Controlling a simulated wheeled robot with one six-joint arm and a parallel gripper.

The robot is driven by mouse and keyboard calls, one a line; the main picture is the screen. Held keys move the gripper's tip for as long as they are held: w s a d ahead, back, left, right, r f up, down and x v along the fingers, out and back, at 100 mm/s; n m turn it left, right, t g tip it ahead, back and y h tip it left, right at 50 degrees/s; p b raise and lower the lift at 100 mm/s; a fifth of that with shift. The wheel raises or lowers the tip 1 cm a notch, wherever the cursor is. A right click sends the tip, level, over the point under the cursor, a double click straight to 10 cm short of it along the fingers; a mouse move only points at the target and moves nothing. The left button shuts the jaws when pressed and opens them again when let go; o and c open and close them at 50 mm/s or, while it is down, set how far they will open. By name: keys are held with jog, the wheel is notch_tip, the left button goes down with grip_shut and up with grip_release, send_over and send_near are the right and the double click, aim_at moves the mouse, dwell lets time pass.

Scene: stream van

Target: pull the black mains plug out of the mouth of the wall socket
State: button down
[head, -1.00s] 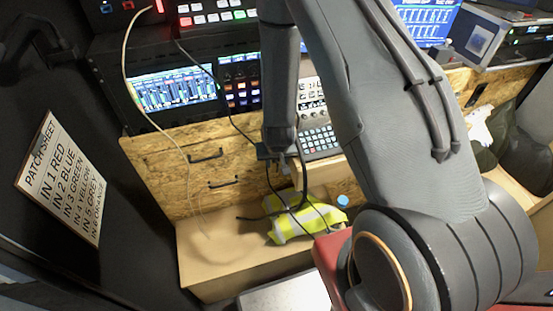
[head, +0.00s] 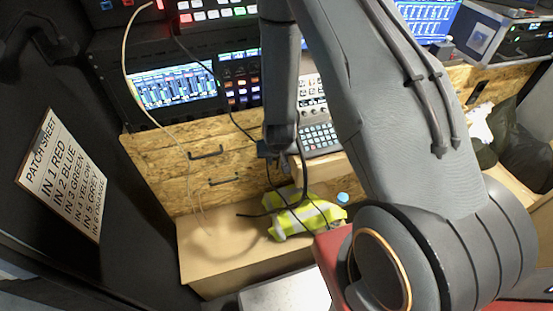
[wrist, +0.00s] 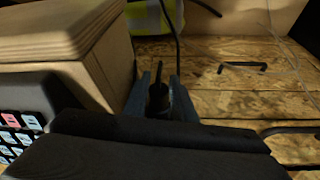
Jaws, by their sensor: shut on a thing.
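My gripper (head: 276,158) hangs at the end of my arm in front of the wooden drawer panel, left of the keypad unit. In the wrist view my gripper (wrist: 161,88) has its two fingers close on either side of the black mains plug (wrist: 158,98), and it is shut on it. A thin dark stalk sticks up from the plug, and a black cable runs upward just right of it. The wall socket's mouth cannot be made out in either view, so I cannot tell whether the plug touches it.
A yellow hi-vis vest (head: 292,221) lies on the wooden bench (head: 215,265) below. The keypad unit (head: 320,137) stands close to the right of my gripper. Drawer handles (head: 206,153) stick out on the left. Loose cables hang around my gripper. The bench's left part is clear.

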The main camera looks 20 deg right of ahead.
jog(key=shift+s+p, duration=0.5)
jog(key=shift+s, duration=1.6)
jog(key=shift+s, duration=1.35)
